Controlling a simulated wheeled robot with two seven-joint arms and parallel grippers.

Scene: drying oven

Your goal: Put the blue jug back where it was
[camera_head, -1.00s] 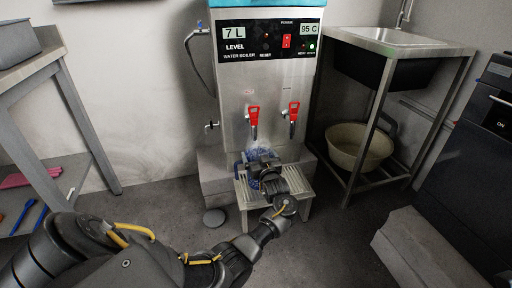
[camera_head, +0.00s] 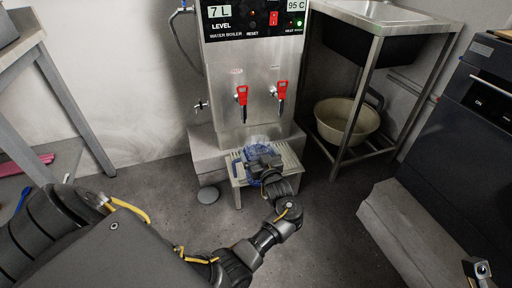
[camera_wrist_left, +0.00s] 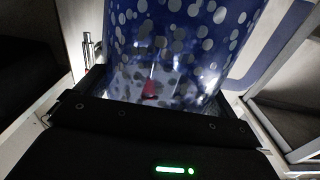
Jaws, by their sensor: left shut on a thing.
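The blue jug (camera_head: 250,155) is by the drip stand in front of the water boiler, below its taps. It is partly hidden by my left gripper (camera_head: 264,162), which is shut on it. In the left wrist view the jug (camera_wrist_left: 180,40) is blue and see-through with pale dots, and it fills the space beyond the jaws. I cannot tell whether the jug rests on the stand or is held just above it. My right gripper is not in view.
The steel water boiler (camera_head: 222,75) has two red-handled taps. The slatted drip stand (camera_head: 291,160) is below them. A beige basin (camera_head: 346,118) sits under the sink frame at right. A dark oven-like appliance (camera_head: 470,140) is far right. A shelf is at left; the floor between is mostly clear.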

